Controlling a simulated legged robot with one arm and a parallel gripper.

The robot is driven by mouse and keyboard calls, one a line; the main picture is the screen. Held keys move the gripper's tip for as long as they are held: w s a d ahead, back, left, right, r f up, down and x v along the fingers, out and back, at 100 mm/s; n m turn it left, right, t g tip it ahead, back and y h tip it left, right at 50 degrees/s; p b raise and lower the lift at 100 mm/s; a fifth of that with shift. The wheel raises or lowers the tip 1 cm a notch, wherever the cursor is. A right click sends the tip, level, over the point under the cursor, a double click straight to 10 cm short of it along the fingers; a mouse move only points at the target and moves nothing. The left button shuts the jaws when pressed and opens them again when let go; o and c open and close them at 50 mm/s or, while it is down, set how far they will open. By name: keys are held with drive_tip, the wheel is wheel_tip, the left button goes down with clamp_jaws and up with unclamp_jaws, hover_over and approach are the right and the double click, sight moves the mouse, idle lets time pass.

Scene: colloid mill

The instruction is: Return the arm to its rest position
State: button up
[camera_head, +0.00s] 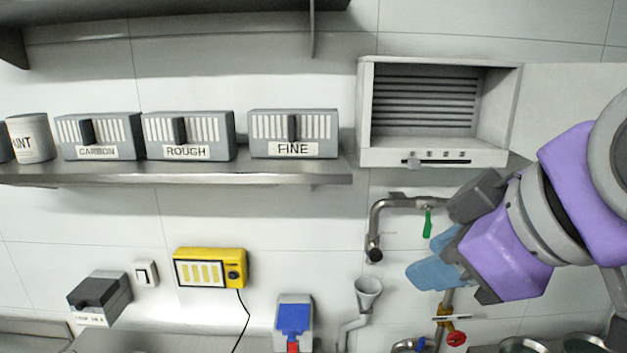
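My arm comes in from the right edge, with purple and grey links in front of the wall. My gripper (436,261) is at its left end, with blue fingers pointing left and down. It is in front of the pipes, just right of the funnel and below the open wall cabinet. The two blue fingers show a gap between their tips, and nothing is visible between them.
An open grey cabinet (428,150) hangs above my gripper, its door (565,100) swung right. A metal shelf (180,177) holds boxes labelled CARBON (97,136), ROUGH (188,136) and FINE (293,134). A tap pipe (376,222) and funnel (368,290) are close by.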

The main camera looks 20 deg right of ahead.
drive_tip(key=w+a+f+m+g+h+b, duration=0.1)
drive_tip(key=a+f+g, duration=0.15)
drive_tip(key=f, duration=0.75)
drive_tip(key=a+f+m+g+b, duration=0.1)
drive_tip(key=a+f+g+b, duration=0.15)
drive_tip(key=f, duration=0.75)
drive_tip(key=s+f+m+g+b, duration=0.1)
drive_tip(key=s+f, duration=0.3)
drive_tip(key=f, duration=0.7)
drive_tip(key=s+a+f+m+g+b, duration=0.1)
drive_tip(key=s+f+m+g, duration=0.2)
drive_tip(key=f, duration=0.8)
drive_tip(key=shift+s+a+m+g, duration=0.25)
drive_tip(key=shift+s+g, duration=0.45)
drive_tip(key=shift+s, duration=0.45)
